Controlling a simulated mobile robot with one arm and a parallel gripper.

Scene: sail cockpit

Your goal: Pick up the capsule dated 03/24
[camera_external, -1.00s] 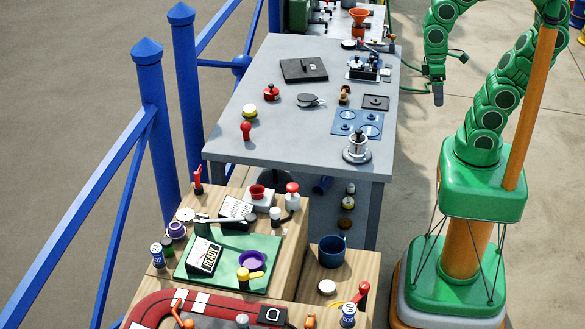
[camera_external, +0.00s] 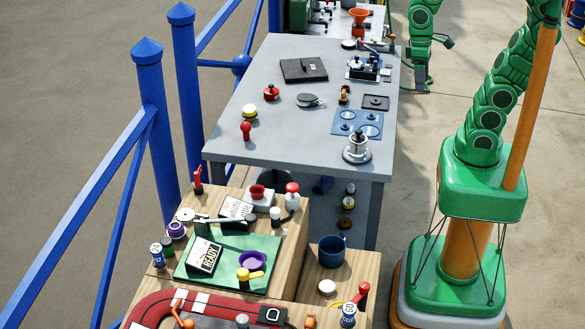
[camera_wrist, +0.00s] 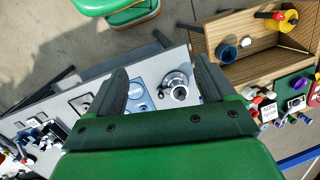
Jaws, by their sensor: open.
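My gripper (camera_wrist: 163,78) is open and empty, its two dark fingers spread wide in the wrist view, high above the grey table. I cannot read the date 03/24 on anything. Small labelled cylinders that may be capsules stand on the wooden bench in the external view. Another blue and white one (camera_external: 348,315) stands at the front right. My green arm (camera_external: 420,45) hangs right of the grey table's far end, well away from these cylinders.
The grey table (camera_external: 290,145) holds a metal pot-like device (camera_external: 357,148), a black plate (camera_external: 304,69) and red knobs. A dark blue mug (camera_external: 331,251) stands on the lower wooden shelf. A blue railing (camera_external: 95,215) runs along the left. Floor between table and my base is clear.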

